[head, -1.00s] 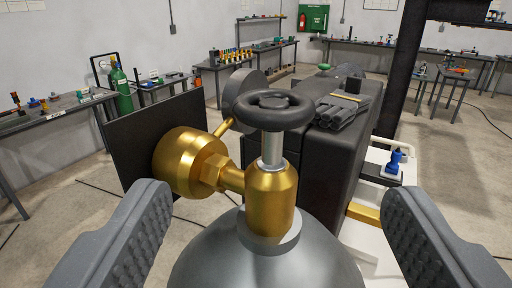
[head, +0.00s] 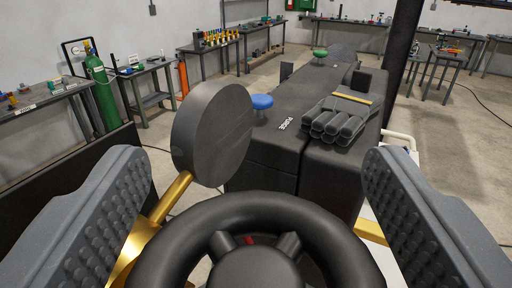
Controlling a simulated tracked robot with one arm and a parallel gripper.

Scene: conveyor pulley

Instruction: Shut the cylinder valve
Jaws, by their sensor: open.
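The cylinder valve's black round handwheel (head: 290,213) fills the bottom middle of the head view, very close. Its spokes and hub (head: 255,268) show, and its lower rim is cut off by the picture's edge. My gripper (head: 258,185) is open, with one grey ribbed finger on each side of the wheel. Neither finger clearly touches the rim. A brass fitting (head: 140,240) shows at the lower left, with a brass stem rising to a dark round gauge (head: 212,133) seen from behind. The cylinder body and the valve's brass neck are hidden below the wheel.
A black boxy unit (head: 275,150) marked PURGE stands beyond the wheel, with a blue knob (head: 262,102) and a bundle of black rolls (head: 335,120). A dark panel (head: 60,195) is at the left. Benches and a green cylinder (head: 102,90) stand farther back.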

